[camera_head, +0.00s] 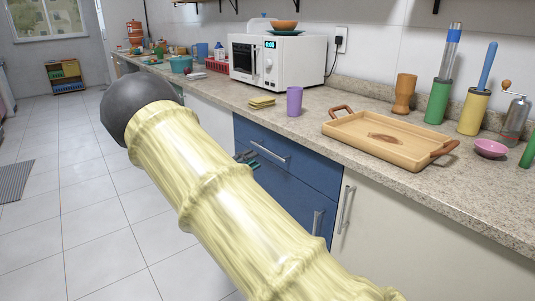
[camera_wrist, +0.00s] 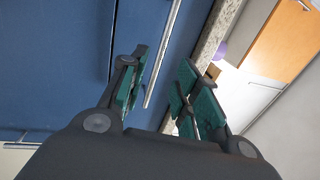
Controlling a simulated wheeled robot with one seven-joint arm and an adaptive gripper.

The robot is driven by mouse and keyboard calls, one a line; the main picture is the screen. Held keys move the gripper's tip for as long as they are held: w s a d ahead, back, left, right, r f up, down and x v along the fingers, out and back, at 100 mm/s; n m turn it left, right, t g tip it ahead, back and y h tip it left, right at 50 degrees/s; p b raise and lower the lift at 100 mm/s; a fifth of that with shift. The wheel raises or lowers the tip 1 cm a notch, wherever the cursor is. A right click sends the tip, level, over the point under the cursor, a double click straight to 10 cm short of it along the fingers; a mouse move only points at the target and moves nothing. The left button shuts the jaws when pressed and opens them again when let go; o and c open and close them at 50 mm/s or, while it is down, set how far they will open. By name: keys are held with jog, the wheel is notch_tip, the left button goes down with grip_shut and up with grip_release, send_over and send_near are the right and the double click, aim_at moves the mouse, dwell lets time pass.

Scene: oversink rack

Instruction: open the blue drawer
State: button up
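The blue drawer (camera_head: 310,167) is at the top of the blue cabinet under the counter and looks shut. Its silver bar handle (camera_head: 270,152) is on its front. My gripper (camera_head: 247,160) is at the left part of this handle, partly hidden by my arm. In the wrist view, my gripper (camera_wrist: 164,75) is open, with green pads on both fingers. The drawer handle (camera_wrist: 163,55) shows in the gap between the fingers, nearer the left one. I cannot tell whether a finger touches it. The blue drawer front (camera_wrist: 150,20) lies beyond.
Below is a blue cabinet door with an upright handle (camera_head: 317,222). The counter (camera_head: 240,92) above holds a wooden tray (camera_head: 375,135), a purple cup (camera_head: 294,101), yellow sponges (camera_head: 262,102) and a white microwave (camera_head: 300,62).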

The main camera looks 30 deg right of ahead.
aim_at(267, 150)
jog(key=x, duration=0.8)
jog(key=shift+b, duration=0.4)
grip_shut()
